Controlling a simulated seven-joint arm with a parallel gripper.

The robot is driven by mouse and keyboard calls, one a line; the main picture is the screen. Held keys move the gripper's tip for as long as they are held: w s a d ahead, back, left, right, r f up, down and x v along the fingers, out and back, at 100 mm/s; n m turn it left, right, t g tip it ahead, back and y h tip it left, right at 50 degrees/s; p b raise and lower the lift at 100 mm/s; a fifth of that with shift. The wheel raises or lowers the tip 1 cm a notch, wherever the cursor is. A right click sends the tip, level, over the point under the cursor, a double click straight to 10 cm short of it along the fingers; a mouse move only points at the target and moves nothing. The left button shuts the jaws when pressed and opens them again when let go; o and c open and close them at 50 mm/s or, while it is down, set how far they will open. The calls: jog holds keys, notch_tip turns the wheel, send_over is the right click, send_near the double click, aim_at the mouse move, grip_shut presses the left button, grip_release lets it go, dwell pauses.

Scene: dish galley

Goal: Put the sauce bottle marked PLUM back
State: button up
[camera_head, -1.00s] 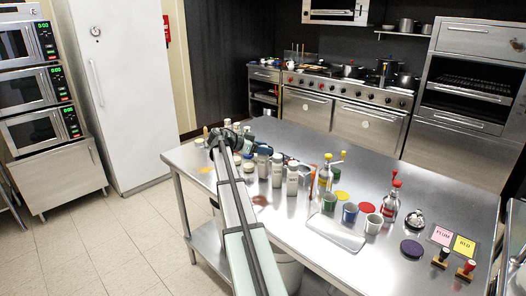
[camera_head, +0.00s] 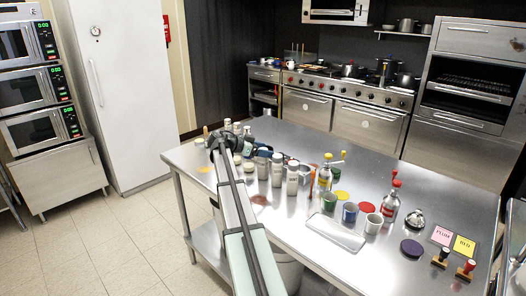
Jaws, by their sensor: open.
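I cannot read the bottle labels, so I cannot tell which is marked PLUM. A purple round mat (camera_head: 412,248) lies bare at the right. A pink card (camera_head: 442,236), seemingly lettered PLUM, lies near the right edge.
A yellow-topped pump bottle (camera_head: 325,178) and a red-topped one (camera_head: 390,205) stand on the table. Green, blue and white cups line the middle near a steel tray (camera_head: 335,232). A bell (camera_head: 415,217), yellow card (camera_head: 464,246) and stamps are at the right. The back right is clear.

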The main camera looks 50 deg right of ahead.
jog(key=v, duration=1.2)
